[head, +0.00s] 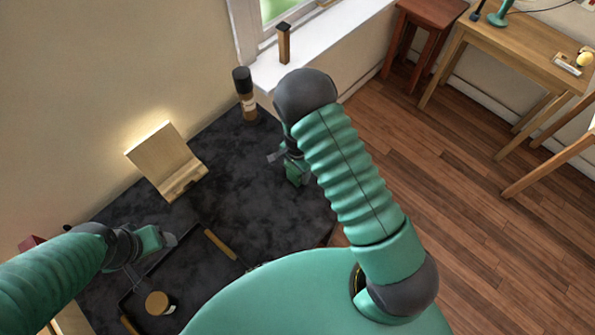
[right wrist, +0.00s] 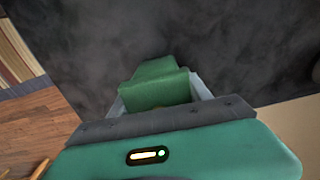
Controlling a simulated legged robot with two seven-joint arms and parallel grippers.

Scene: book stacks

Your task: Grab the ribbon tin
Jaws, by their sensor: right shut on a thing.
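A green, box-like thing (right wrist: 156,86), which I take to be the ribbon tin, sits between the grey fingers of my right gripper (right wrist: 162,96) in the right wrist view. The gripper is shut on it. No label on it can be read. In the head view my right gripper (head: 294,174) is over the right part of the dark tabletop (head: 265,215), partly hidden by my arm. I cannot tell whether the tin touches the top. My left gripper (head: 170,241) is at the left, above the dark tray; its finger gap is unclear.
A wooden stand (head: 165,160) stands against the wall. A dark-capped bottle (head: 245,98) is at the back corner. A wooden desk (head: 530,50) and stool (head: 428,20) stand across the floor.

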